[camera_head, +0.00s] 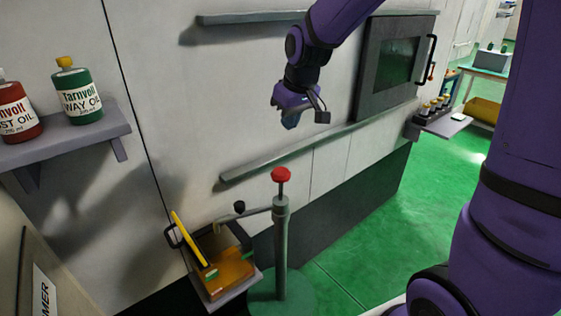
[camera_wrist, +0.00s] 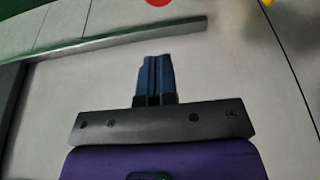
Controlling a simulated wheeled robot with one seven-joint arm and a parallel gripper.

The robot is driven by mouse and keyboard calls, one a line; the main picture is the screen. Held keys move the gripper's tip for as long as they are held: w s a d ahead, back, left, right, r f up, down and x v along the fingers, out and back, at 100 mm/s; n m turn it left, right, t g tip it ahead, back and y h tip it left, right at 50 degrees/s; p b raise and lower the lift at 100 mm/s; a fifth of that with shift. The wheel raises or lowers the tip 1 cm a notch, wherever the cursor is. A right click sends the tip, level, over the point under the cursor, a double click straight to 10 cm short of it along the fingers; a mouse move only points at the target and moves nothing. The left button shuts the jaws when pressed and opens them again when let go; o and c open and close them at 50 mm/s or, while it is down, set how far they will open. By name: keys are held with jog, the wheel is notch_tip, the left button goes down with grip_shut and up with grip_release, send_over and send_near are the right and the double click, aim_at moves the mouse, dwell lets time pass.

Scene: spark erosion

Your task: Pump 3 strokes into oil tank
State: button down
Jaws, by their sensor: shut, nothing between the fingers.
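A grey post (camera_head: 281,245) with a red knob (camera_head: 281,174) on top stands on a round green base in the head view. The oil tank (camera_head: 231,272), with amber contents and a raised yellow lid (camera_head: 188,238), sits left of the post. My gripper (camera_head: 291,121) is shut and empty, in the air above the red knob, apart from it. In the wrist view its fingers (camera_wrist: 154,78) are together, and a red round thing is cut off at the top edge.
A shelf (camera_head: 75,138) at left holds a red bottle (camera_head: 18,113) and a green bottle (camera_head: 79,92). A grey rail (camera_head: 290,153) runs along the pale wall behind the post. A small shelf (camera_head: 440,122) with several small items juts out at right. Green floor is clear at right.

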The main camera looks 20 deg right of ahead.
aim_at(284, 172)
jog(key=x, duration=1.3)
jog(key=shift+s+d+f, duration=0.15)
jog(key=shift+s, duration=0.25)
jog(key=shift+f, duration=0.4)
jog(key=shift+s+f, duration=0.1)
jog(key=shift+f, duration=2.5)
